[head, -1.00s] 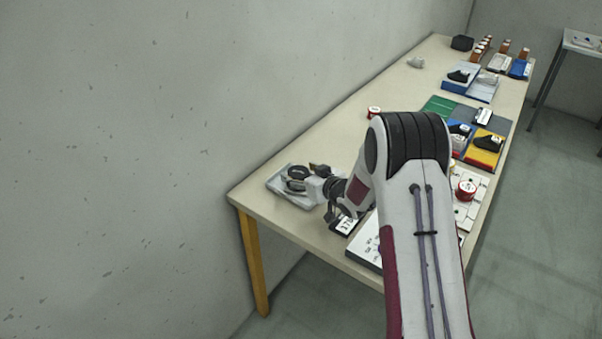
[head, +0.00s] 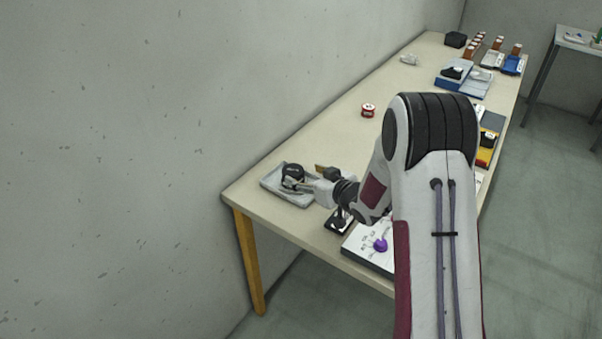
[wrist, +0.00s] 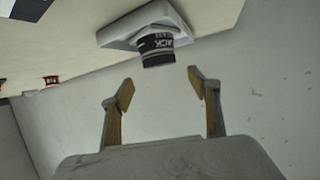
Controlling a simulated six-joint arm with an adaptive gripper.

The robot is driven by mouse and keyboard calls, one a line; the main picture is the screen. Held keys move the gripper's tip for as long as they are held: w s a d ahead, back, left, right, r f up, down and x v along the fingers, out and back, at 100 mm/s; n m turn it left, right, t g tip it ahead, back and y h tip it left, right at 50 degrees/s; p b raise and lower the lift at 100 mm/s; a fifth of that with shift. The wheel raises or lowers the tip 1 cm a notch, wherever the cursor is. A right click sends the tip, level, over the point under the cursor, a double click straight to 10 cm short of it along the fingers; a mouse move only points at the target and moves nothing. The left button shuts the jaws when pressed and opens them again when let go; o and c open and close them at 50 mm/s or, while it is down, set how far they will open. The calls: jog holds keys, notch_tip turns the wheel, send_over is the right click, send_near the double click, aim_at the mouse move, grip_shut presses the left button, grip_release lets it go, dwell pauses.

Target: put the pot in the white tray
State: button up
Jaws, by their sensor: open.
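The pot (head: 291,171) is a black jar with white lettering on its side. It stands in the pale grey-white tray (head: 271,186) at the near left corner of the table. In the wrist view the pot (wrist: 157,48) is in the tray (wrist: 117,33), seen at a steep slant. My gripper (wrist: 162,86) is open and empty, with its two tan fingertips apart from the pot. In the head view my gripper (head: 309,181) is low at the tray's right side, and part of it overlaps the pot's lower part.
A white board with a purple knob (head: 380,245) and a small black stand (head: 338,221) are near the front edge. A red-and-white spool (head: 368,110) is farther back. Several shoes and coloured trays line the right and far end. The table's left middle is clear.

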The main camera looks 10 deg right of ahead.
jog(key=shift+v, duration=2.8)
jog(key=shift+a, duration=0.1)
jog(key=shift+r, duration=0.15)
jog(key=s+d+r+m+g+h, duration=0.1)
jog(key=s+d+r+m+h, duration=0.15)
jog(key=s+r, duration=0.5)
jog(key=s+d+r+m+g+h, duration=0.1)
jog(key=s+d+r+g+h, duration=0.2)
jog(key=s+r, duration=0.45)
jog(key=s+a+r+g, duration=0.1)
jog(key=s+a, duration=0.1)
jog(key=s, duration=1.1)
jog(key=s+a+r+m+g, duration=0.1)
jog(key=s+a+g, duration=0.1)
jog(key=s, duration=1.1)
jog(key=shift+a, duration=0.7)
